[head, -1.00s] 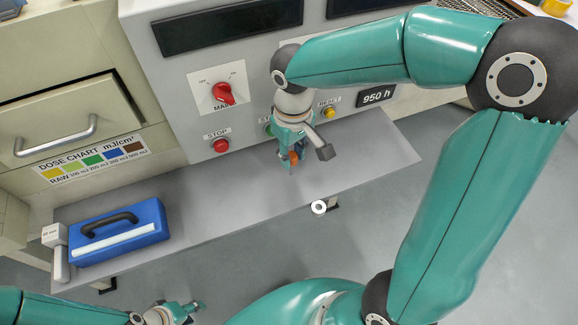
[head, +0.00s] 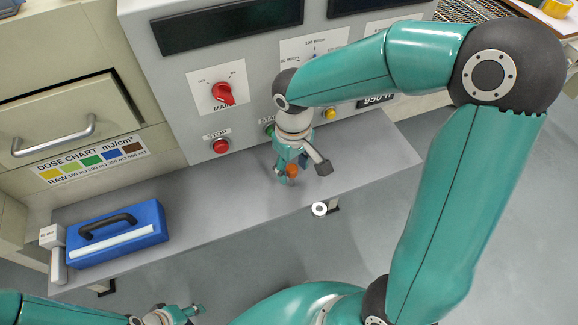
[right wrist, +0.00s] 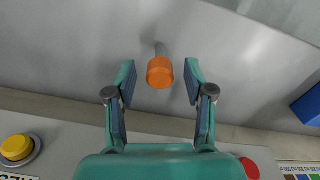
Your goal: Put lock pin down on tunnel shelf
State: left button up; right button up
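The lock pin has an orange cap and a short grey shaft. In the right wrist view the pin (right wrist: 160,72) is between the parted fingers of my right gripper (right wrist: 159,80), with a gap on both sides. In the head view the orange cap (head: 292,170) shows at the fingertips of my right gripper (head: 288,176), low over the grey tunnel shelf (head: 235,205). The shaft end appears to meet the shelf, but contact is hard to confirm. My left gripper (head: 188,312) is at the bottom left, away from the shelf; its opening is too small to judge.
A blue case (head: 118,235) with a black handle lies on the shelf's left part, beside a grey labelled block (head: 55,250). The panel with a red stop button (head: 220,146) rises behind the shelf. A white roll (head: 319,209) sits at the front edge. The shelf's middle is clear.

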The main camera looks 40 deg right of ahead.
aim_at(293, 169)
jog(key=shift+r, duration=0.2)
notch_tip(293, 169, up, 12)
jog(key=p, duration=0.2)
dwell(0.3)
dwell(1.4)
